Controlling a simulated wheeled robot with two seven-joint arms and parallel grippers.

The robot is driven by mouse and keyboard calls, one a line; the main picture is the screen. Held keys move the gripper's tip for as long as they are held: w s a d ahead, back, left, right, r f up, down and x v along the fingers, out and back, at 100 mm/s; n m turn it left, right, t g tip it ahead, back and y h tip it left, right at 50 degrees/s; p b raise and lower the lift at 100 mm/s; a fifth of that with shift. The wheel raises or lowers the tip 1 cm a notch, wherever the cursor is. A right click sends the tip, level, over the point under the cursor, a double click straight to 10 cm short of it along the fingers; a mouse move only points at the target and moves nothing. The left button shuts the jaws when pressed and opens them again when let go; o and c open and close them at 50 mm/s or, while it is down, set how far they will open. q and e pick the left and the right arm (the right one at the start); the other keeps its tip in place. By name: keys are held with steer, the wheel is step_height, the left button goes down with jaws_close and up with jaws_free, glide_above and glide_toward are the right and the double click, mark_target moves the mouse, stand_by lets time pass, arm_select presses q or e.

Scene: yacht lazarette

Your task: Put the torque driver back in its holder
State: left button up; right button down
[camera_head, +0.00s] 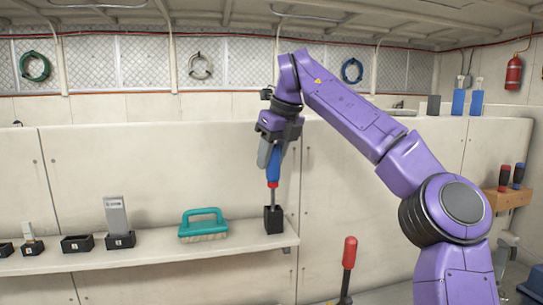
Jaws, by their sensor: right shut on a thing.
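My right gripper (268,152) is shut on the blue handle of the torque driver (273,175), which has a red collar and a thin metal shaft. The driver is upright, shaft down. The shaft's lower end meets the top of a small black block holder (274,219) at the right end of the shelf. I cannot tell how deep the tip sits in it. The gripper is above the holder, and its fingers partly hide the handle. My left gripper is not in view.
The shelf (170,254) also carries a teal-handled brush (203,224), a grey tool in a black holder (118,217) and small black boxes (76,243). A red-handled tool (348,262) stands below, right of the shelf. The wall is close behind.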

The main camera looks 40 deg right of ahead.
steer(key=shift+f+b, duration=0.7)
steer(key=shift+f, duration=0.2)
steer(key=c, duration=0.6)
jaws_free()
steer(key=shift+r, duration=0.15)
steer(key=p+v, duration=0.3)
steer(key=v, duration=0.7)
steer(key=shift+s+r, duration=0.15)
